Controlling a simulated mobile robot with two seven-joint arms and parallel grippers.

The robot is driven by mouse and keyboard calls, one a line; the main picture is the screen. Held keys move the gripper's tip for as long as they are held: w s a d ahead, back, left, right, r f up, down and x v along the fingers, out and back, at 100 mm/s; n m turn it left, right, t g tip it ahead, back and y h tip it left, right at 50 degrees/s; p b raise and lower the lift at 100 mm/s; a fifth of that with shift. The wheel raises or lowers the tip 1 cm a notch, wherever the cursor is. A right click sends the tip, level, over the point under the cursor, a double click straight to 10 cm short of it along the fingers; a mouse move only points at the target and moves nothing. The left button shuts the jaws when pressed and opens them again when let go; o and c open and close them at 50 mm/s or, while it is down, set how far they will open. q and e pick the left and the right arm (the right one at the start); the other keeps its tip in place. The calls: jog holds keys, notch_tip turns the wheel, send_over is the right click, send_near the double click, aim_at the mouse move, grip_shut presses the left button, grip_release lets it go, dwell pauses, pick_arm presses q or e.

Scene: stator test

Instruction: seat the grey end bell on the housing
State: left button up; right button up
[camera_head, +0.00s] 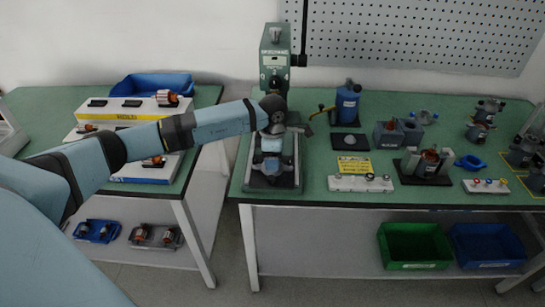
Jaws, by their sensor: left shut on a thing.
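My left arm reaches in from the left to the green arbor press (276,62) on the right-hand bench. My left gripper (272,131) is under the press head, pointing down, and is shut on a small pale grey piece (271,145) that looks like the end bell. Below it, a dark piece (272,166) that looks like the housing stands on the press base (258,183). The gripper and wrist cover part of both. I cannot tell whether the end bell touches the housing. My right gripper is out of view.
The left bench holds a blue bin (150,84) and a white rack. Green (414,246) and blue (487,245) bins sit below.

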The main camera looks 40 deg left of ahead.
pick_arm(q)
jog(key=shift+r+p, duration=1)
jog(key=shift+r, duration=1)
